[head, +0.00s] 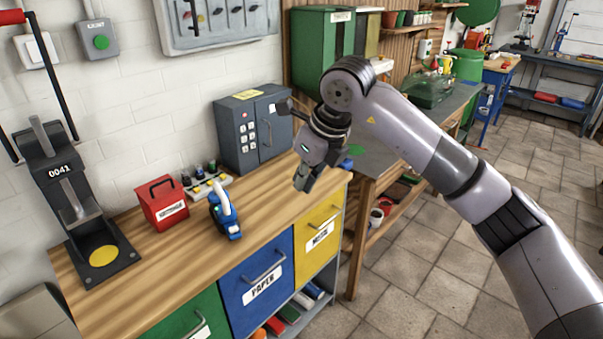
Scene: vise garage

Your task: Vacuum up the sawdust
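A small blue handheld device with a white handle (225,212), which looks like a hand vacuum, stands on the wooden workbench (150,290) near its front edge. My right gripper (305,180) hangs above the right end of this bench, to the right of the device and apart from it. Its fingers point down, nothing shows in them, and the side-on angle hides whether they are parted. My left gripper is out of view. I can make out no sawdust in this view.
A red box (163,203), a small rack of bottles (205,182) and a grey keypad safe (252,130) stand on the bench. A dark press-like stand (72,205) is at the left. A second bench (375,155) stands beyond; the tiled floor (420,270) at right is clear.

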